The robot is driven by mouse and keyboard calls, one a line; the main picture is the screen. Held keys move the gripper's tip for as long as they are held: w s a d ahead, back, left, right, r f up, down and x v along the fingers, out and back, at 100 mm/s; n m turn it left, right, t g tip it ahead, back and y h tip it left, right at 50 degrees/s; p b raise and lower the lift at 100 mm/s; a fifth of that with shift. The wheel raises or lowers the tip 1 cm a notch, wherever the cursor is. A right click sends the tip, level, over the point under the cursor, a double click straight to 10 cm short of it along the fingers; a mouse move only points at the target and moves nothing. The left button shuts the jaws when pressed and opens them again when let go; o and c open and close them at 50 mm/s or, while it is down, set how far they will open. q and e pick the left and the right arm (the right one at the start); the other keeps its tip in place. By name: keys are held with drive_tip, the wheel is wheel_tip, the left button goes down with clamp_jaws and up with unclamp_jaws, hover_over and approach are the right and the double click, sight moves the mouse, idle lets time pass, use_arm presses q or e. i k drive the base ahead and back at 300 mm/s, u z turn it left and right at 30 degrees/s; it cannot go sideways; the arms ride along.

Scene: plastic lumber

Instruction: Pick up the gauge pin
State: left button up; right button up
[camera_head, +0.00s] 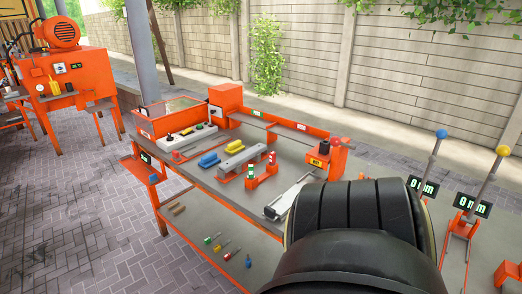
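No single thing can be surely told as the gauge pin at this size. Two small upright pieces stand on the grey workbench (215,178): one with a green and white top (250,171) and one with a red top (271,160), both in orange bases. Small pieces with coloured ends, among them a green one (208,240) and a blue one (248,262), lie on the lower shelf (196,225). A large black arm link of mine covers the bottom right and hides part of the bench. Neither gripper shows.
A grey bar (243,157), blue block (208,160) and yellow block (234,146) lie on the bench. A pale elongated tool (288,197) lies near my arm link. Levers with blue (441,134) and yellow (502,150) knobs stand at right.

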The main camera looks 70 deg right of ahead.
sight(272, 154)
drive_tip(key=z, duration=0.25)
drive_tip(key=i, duration=1.8)
drive_tip(key=z, duration=1.7)
drive_tip(key=i, duration=1.15)
drive_tip(key=z, duration=1.2)
